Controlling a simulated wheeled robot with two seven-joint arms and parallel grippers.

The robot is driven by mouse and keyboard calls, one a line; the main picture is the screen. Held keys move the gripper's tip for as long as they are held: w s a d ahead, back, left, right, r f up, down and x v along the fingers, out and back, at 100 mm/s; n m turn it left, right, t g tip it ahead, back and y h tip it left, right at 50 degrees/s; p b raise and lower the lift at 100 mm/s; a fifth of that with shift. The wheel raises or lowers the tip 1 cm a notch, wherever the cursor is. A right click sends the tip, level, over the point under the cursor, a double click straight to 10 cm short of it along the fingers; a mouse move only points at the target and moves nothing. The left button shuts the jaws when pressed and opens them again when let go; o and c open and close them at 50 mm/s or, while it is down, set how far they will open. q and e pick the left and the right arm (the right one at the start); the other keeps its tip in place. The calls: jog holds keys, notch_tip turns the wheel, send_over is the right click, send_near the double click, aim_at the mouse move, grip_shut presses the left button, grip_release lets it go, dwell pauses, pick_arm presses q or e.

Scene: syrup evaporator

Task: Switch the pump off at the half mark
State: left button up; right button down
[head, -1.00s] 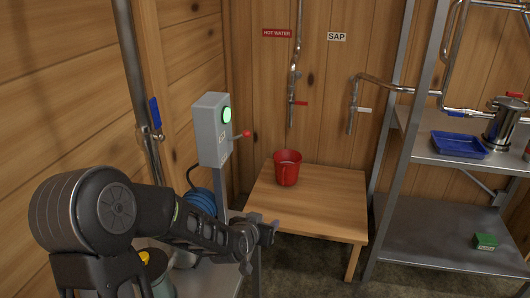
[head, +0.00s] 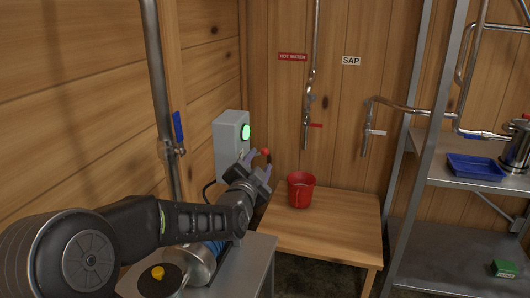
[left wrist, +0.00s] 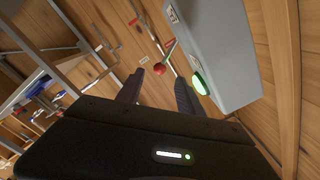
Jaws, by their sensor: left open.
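I cannot tell whether a finger touches the lever. My right gripper is not in view. No half mark can be made out.
A red pot (head: 301,190) stands on a wooden table (head: 330,225). Hot water and sap taps (head: 307,135) hang on the back wall. A metal shelf at right holds a blue tray (head: 476,167) and a green box (head: 505,269).

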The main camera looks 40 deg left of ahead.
aim_at(264, 154)
pick_arm(q)
jog(key=p+x, duration=0.1)
jog(key=x, duration=0.6)
grip_shut()
dwell(0.4)
dwell(1.0)
